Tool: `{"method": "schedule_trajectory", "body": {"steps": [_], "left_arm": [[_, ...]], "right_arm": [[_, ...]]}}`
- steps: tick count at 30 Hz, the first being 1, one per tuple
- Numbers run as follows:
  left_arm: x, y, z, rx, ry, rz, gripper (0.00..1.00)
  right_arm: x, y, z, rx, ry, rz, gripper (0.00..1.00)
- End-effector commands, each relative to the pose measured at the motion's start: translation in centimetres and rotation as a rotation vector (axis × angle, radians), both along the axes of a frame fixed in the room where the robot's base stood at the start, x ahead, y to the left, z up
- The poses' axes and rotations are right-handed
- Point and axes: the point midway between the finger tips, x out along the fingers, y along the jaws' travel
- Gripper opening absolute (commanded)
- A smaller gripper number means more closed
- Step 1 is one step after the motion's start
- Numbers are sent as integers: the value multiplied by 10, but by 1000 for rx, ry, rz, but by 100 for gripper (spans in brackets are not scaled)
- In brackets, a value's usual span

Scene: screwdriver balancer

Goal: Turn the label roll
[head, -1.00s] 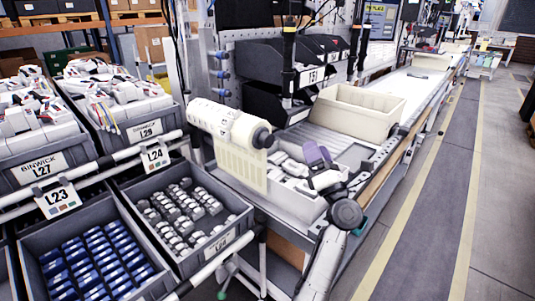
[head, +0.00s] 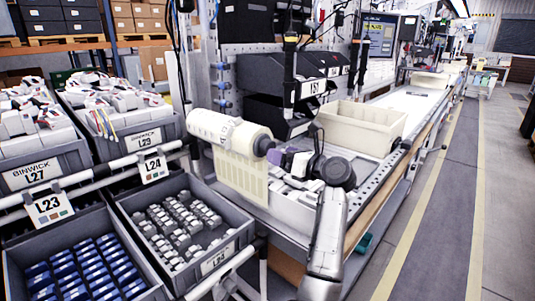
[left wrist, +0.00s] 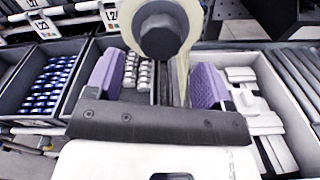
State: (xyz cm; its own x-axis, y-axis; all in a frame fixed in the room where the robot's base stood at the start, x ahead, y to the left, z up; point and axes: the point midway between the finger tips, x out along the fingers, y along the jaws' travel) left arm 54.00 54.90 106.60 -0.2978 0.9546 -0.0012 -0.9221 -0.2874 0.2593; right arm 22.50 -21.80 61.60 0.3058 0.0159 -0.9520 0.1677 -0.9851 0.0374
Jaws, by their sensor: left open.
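The cream label roll (head: 222,130) is mounted sideways on the workstation, with a perforated label strip (head: 243,176) hanging from it. Its dark end knob (head: 264,146) faces my left gripper (head: 282,158). In the left wrist view, the dark round knob (left wrist: 160,34) shows ahead of my open left gripper (left wrist: 158,75), in line with the gap between the purple fingers. The fingers are close to the knob in the head view; I cannot tell whether they touch it. Nothing is visibly held. My right gripper is not in view.
A white-parts tray (left wrist: 262,115) lies below and beside the gripper. An empty beige bin (head: 360,128) stands behind my arm. Bins of grey parts (head: 185,225) and blue parts (head: 75,270) are at the lower left. The aisle (head: 440,200) at right is clear.

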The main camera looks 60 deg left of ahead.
Motion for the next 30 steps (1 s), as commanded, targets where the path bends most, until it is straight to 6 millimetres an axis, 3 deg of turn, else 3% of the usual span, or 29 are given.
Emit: {"method": "schedule_trajectory", "body": {"steps": [6, 12, 26, 30], "left_arm": [[-11, 33, -1, 2, -2, 1, 75], [-16, 50, -1, 1, 0, 0, 75], [-18, 57, 1, 2, 0, -1, 75], [-18, 57, 1, 2, 0, -1, 62]], "right_arm": [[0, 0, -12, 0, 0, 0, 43], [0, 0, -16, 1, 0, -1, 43], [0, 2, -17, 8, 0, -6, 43], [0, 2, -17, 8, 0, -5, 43]]}}
